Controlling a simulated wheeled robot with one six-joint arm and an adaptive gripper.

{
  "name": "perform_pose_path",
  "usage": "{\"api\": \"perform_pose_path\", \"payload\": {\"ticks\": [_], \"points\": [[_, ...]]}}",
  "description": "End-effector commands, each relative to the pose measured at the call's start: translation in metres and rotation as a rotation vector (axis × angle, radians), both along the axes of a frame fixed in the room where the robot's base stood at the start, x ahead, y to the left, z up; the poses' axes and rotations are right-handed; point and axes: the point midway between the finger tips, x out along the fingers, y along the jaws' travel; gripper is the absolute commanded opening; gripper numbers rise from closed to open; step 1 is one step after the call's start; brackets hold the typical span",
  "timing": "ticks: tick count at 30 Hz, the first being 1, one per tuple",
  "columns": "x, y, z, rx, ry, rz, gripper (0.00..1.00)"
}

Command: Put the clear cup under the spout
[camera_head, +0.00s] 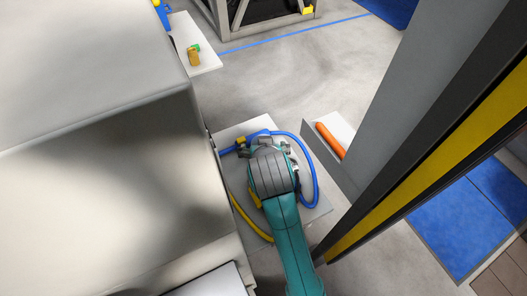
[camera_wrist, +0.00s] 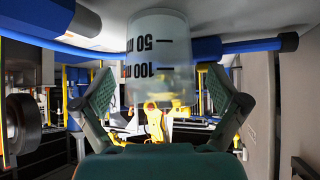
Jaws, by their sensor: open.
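The clear cup (camera_wrist: 158,60) with black volume marks is in the upper middle of the wrist view. My gripper (camera_wrist: 161,82) has its two green fingers spread on either side of the cup, with a gap showing on each side. The cup looks not to be gripped. In the head view, my gripper (camera_head: 265,143) is mostly hidden behind my wrist, over a pale surface. I cannot make out the cup there. I cannot identify the spout with certainty in either view.
A blue hose (camera_head: 316,180) loops around my wrist, and a yellow hose (camera_head: 241,212) runs at its left. A large grey cabinet (camera_head: 110,170) stands close on the left. A grey and yellow post (camera_head: 430,150) stands on the right. Blue pipes (camera_wrist: 260,45) cross the wrist view.

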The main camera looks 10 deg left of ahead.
Motion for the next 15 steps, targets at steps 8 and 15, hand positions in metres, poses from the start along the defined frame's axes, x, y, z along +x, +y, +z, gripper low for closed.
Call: {"api": "perform_pose_path", "payload": {"ticks": [8, 15], "points": [[-0.0001, 0.0000, 0.0002, 0.000, 0.000, 0.000, 0.64], [-0.0002, 0.0000, 0.0001, 0.000, 0.001, 0.000, 0.31]]}}
